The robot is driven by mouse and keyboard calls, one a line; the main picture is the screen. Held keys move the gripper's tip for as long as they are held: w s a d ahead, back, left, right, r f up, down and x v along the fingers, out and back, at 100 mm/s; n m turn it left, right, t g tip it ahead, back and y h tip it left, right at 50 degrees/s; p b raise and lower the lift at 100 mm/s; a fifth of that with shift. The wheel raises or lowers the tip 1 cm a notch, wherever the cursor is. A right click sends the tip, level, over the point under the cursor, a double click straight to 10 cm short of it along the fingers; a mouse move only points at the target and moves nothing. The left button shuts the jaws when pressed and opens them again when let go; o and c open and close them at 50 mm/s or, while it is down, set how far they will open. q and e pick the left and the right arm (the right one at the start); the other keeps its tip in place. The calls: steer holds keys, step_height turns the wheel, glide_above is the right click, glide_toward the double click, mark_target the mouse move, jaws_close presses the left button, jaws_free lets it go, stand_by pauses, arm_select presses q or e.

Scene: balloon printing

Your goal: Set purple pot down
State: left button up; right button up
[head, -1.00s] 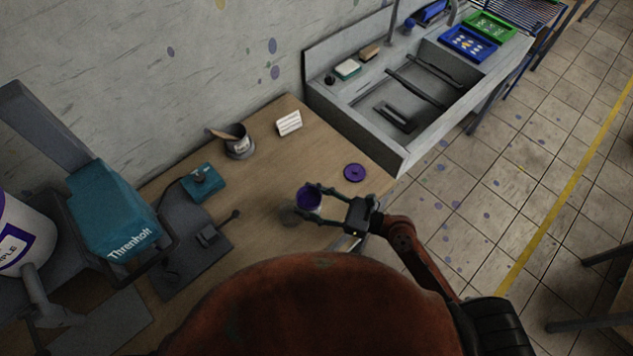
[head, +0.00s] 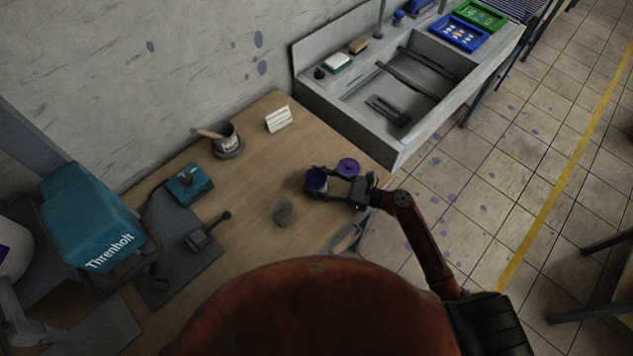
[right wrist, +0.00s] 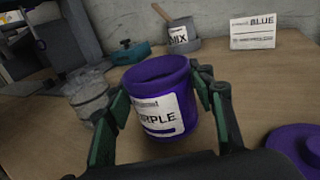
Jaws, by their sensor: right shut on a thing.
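The purple pot (head: 316,180) is upright in my right gripper (head: 318,183), over the right part of the wooden table (head: 262,165). In the right wrist view the pot (right wrist: 160,108) shows its white PURPLE label, and the fingers of my right gripper (right wrist: 165,112) close on its two sides. I cannot tell whether its base touches the table. My left gripper is not in view.
A clear cup (head: 284,211) stands left of the pot. A MIX pot (head: 228,141) and a white BLUE card (head: 278,119) stand toward the wall. A teal Threnholt machine (head: 92,222) is at left. A sink (head: 405,90) adjoins the table. The table's middle is clear.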

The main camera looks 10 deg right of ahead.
steer(key=shift+f, duration=0.4)
steer(key=o, duration=1.3)
steer(key=shift+f, duration=0.1)
steer(key=shift+d, duration=0.1)
steer(key=v, duration=1.2)
steer(key=shift+s+b, duration=0.1)
steer(key=shift+b, duration=0.25)
